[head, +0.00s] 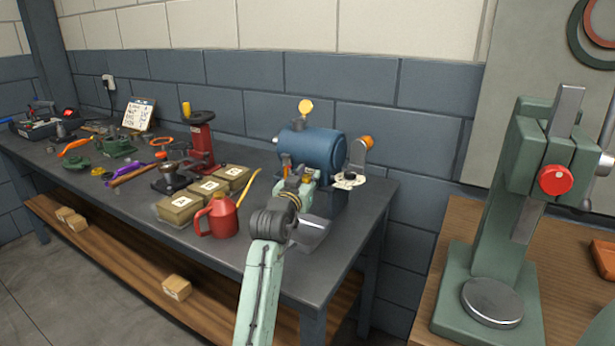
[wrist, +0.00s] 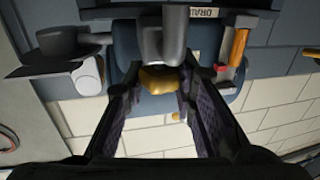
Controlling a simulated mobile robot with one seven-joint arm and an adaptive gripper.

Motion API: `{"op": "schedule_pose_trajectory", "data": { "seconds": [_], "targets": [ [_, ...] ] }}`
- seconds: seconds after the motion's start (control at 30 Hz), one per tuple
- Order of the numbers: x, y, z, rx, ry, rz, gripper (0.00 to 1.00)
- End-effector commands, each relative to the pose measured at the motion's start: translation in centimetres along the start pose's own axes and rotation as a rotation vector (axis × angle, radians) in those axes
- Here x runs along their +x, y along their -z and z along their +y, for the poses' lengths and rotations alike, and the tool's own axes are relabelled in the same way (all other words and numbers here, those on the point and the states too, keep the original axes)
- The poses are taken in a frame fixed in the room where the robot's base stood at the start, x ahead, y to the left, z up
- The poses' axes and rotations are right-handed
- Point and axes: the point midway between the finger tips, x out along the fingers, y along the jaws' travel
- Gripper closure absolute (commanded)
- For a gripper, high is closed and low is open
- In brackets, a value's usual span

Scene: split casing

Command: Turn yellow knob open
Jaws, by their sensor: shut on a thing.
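The blue cylindrical tank (head: 312,145) stands on the workbench against the wall. My gripper (head: 304,181) is at the near side of this tank, in front of its lower part. In the wrist view, the yellow knob (wrist: 157,81) sits at the end of a grey cylindrical stem (wrist: 162,38), between the tips of my gripper (wrist: 160,92). My gripper is shut on this knob. In the head view, my gripper and arm largely hide it. A separate yellow disc (head: 306,106) stands on top of the tank.
A lever with an orange knob (head: 367,142) stands right of the tank, and an orange handle (wrist: 240,48) is close to my gripper. A red can (head: 220,218) and small labelled boxes (head: 180,208) stand to the left. A green press (head: 500,220) stands at right.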

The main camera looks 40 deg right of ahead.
Motion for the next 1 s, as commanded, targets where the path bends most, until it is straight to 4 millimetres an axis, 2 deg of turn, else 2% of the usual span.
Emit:
{"op": "schedule_pose_trajectory", "data": {
  "seconds": [0.5,0.73,1.0],
  "targets": [
    [0.1,-0.15,0.35,-0.002,0.401,0.003,1.0],
    [0.06,-0.11,0.16,-0.001,0.513,0.002,1.0],
    [0.03,0.07,0.07,0.0,0.565,0.002,1.0]
  ]
}}
